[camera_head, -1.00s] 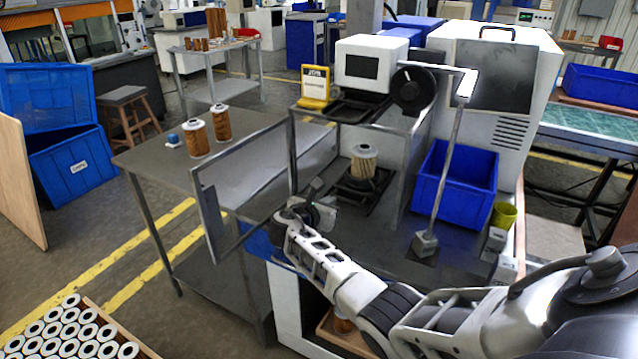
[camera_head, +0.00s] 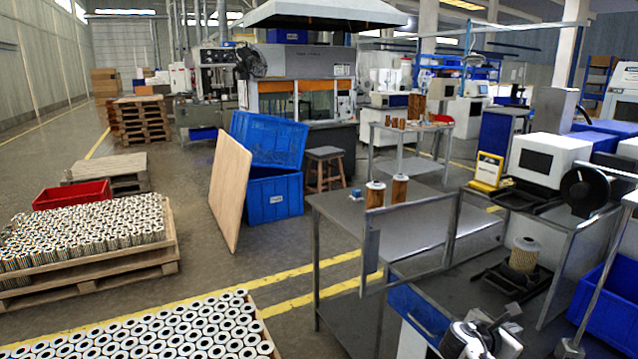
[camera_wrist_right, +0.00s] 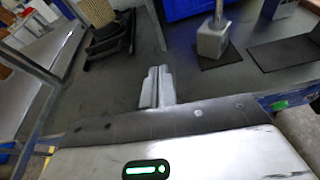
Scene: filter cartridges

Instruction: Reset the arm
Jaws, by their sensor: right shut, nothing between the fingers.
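My right gripper (camera_head: 508,318) shows at the lower right of the head view. It is shut and empty, in front of the machine's work area. Its closed fingers (camera_wrist_right: 157,87) also show in the right wrist view, over a dark surface. A beige pleated filter cartridge (camera_head: 523,254) stands upright on a black fixture (camera_head: 497,281) beyond the gripper, apart from it. The cartridge (camera_wrist_right: 98,10) and fixture (camera_wrist_right: 112,38) are partly cut off at the top of the wrist view. My left gripper is not in view.
A hinged metal-framed panel (camera_head: 372,250) stands left of the gripper. A blue bin (camera_head: 598,310) and slanted metal post (camera_head: 606,265) are to the right. Two orange-brown cartridges (camera_head: 399,189) stand on the grey side table (camera_head: 330,207). A pallet of cartridges (camera_head: 262,328) lies lower left.

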